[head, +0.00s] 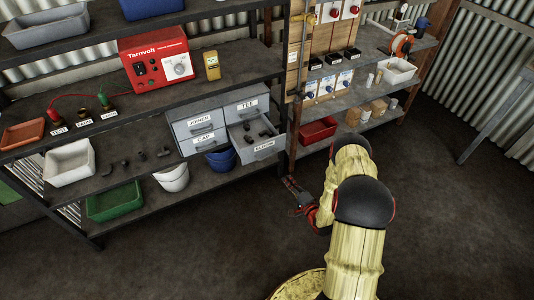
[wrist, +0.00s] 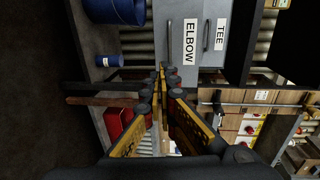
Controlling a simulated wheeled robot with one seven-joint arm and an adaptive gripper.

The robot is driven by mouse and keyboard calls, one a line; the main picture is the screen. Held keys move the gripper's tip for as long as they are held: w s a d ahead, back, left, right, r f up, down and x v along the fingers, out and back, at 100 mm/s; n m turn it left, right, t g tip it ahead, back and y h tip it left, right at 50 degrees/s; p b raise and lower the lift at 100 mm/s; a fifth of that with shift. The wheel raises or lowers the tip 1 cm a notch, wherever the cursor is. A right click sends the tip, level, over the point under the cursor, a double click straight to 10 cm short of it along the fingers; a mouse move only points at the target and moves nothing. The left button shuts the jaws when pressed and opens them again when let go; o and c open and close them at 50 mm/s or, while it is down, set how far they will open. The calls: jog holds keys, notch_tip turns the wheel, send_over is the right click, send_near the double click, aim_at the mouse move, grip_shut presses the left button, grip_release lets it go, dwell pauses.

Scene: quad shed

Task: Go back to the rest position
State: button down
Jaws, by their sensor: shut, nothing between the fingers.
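My arm reaches forward from the bottom right of the head view, and my gripper (head: 293,192) is low in front of the shelving, just right of the open drawer. In the wrist view my gripper (wrist: 160,75) has its fingertips together, with nothing between them. The drawer labelled ELBOW (head: 264,148) is pulled out and holds several small dark fittings. Its front also shows ahead of the fingers in the wrist view (wrist: 178,45). The gripper appears apart from it, though the exact gap is hard to tell.
The drawer cabinet (head: 201,122) also has closed drawers. A red bin (head: 318,130) and a blue bucket (head: 221,159) sit on the lower shelves. A red Tarnvoll unit (head: 157,64) stands above. The floor (head: 450,215) at the right is clear.

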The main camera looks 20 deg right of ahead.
jog(key=s+f+n+g, duration=0.6)
jog(key=s+f+g, duration=0.4)
jog(key=f, duration=0.4)
jog(key=s+a+r+n+g+h, duration=0.15)
jog(key=s+r, duration=0.25)
jog(key=r, duration=0.7)
jog(key=s+r+n+g, duration=0.3)
jog(key=r, duration=0.7)
jog(key=s+a+r+n+g, duration=0.1)
jog(key=s+r+n+g, duration=0.2)
jog(key=r, duration=0.8)
jog(key=s+a+r+n+t, duration=0.1)
jog(key=s+a+r+t, duration=0.1)
jog(key=a+r, duration=0.4)
jog(key=s+a+r+n+t, duration=0.1)
jog(key=s+a+r, duration=0.3)
jog(key=r, duration=1.1)
jog(key=s+a+r+n+t, duration=0.2)
jog(key=s+a+r+t, duration=0.1)
jog(key=a+r, duration=0.5)
notch_tip(320, 180, up, 3)
jog(key=shift+s+f+t+y, duration=0.2)
jog(key=shift+s+t+y, duration=0.15)
